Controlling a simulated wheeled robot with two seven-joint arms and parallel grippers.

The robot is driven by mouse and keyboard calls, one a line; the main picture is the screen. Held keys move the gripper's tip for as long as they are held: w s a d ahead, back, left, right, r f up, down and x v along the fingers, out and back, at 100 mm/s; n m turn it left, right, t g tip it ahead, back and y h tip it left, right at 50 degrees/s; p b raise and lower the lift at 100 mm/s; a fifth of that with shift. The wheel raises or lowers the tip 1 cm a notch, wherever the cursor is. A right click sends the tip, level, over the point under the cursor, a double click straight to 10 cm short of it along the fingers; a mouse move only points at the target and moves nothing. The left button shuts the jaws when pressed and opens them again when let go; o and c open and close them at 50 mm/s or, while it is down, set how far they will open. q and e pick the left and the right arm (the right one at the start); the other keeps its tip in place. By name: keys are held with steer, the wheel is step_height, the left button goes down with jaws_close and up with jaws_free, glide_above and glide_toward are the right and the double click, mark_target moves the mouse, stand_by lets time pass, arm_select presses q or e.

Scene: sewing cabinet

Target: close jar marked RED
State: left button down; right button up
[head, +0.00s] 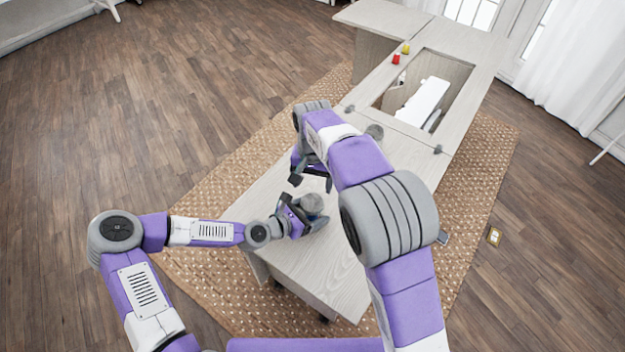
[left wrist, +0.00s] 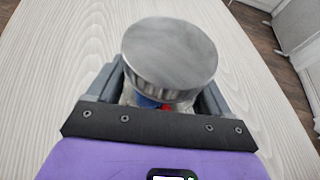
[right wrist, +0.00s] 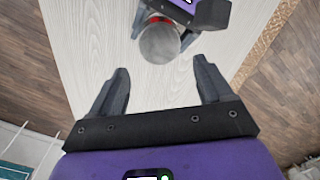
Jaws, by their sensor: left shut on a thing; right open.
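A jar with a round grey metal lid (left wrist: 170,55) is held in my left gripper (left wrist: 160,98). The lid sits over the jar's top; whether it is fully seated I cannot tell. Bits of blue and red show below the lid, but no label can be read. In the head view the jar (head: 312,203) is over the pale tabletop, at my left gripper (head: 297,218). My right gripper (right wrist: 160,72) is open and empty. In the right wrist view the lid (right wrist: 160,43) lies ahead, between and beyond its fingertips. The right gripper (head: 311,178) also shows in the head view.
A grey round object (head: 374,131) stands farther along the cabinet top (head: 262,190), partly behind my right arm. A red spool (head: 396,59) and a yellow spool (head: 405,48) stand near the opening with a white machine (head: 424,101). The tabletop around the jar is clear.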

mark_target(312, 201)
steer(key=shift+f, duration=0.1)
steer(key=shift+f, duration=3.95)
steer(key=shift+c, duration=0.3)
steer(key=c, duration=0.8)
steer(key=shift+m, duration=1)
steer(key=shift+c, duration=0.2)
steer(key=o, duration=1.2)
steer(key=shift+o, duration=0.2)
steer(key=shift+r, duration=0.1)
step_height(312, 201, up, 12)
